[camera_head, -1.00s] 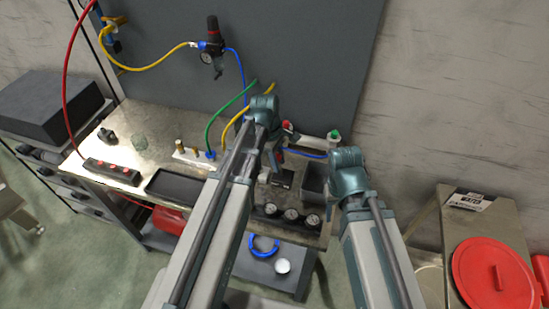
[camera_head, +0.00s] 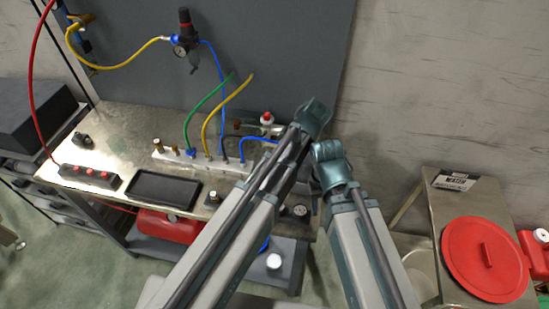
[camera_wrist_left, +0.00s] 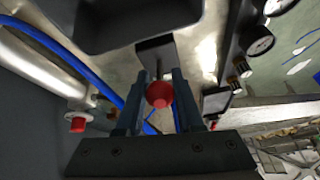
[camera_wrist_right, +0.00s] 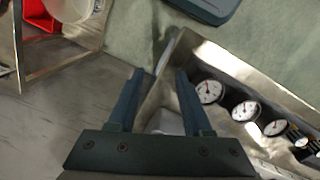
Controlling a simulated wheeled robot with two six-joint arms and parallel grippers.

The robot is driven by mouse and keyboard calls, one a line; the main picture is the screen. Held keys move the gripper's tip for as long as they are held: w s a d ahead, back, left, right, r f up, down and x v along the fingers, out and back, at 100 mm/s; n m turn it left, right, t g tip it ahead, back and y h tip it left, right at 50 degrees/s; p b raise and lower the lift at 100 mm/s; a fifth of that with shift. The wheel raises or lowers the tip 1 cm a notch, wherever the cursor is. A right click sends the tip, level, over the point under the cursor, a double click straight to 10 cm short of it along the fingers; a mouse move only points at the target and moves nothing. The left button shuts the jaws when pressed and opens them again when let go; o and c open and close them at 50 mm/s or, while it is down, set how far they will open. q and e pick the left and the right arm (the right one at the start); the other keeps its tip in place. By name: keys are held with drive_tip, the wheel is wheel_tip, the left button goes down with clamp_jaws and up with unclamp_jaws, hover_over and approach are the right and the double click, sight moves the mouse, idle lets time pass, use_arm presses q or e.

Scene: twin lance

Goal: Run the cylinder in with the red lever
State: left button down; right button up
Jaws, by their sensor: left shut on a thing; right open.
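The red lever's round red knob (camera_wrist_left: 159,94) sits between the fingers of my left gripper (camera_wrist_left: 158,100) in the left wrist view, and the gripper is shut on it. In the head view my left arm hides this grip. A pale metal tube (camera_wrist_left: 38,68), apparently the cylinder, lies to the left in the left wrist view, with a blue hose beside it. Its far end and rod are not clear. My right gripper (camera_wrist_right: 160,98) is open and empty, over the bench's edge in the right wrist view. Its fingers are hidden in the head view.
Several round gauges (camera_wrist_right: 246,110) line the bench front in the right wrist view. A manifold (camera_head: 180,157) with green, yellow and blue hoses stands on the bench. A red lid (camera_head: 486,259) rests on a side table at right.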

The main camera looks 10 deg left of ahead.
drive_tip(key=shift+f, duration=0.15)
idle(0.3)
use_arm(q)
drive_tip(key=c, duration=0.5)
unclamp_jaws()
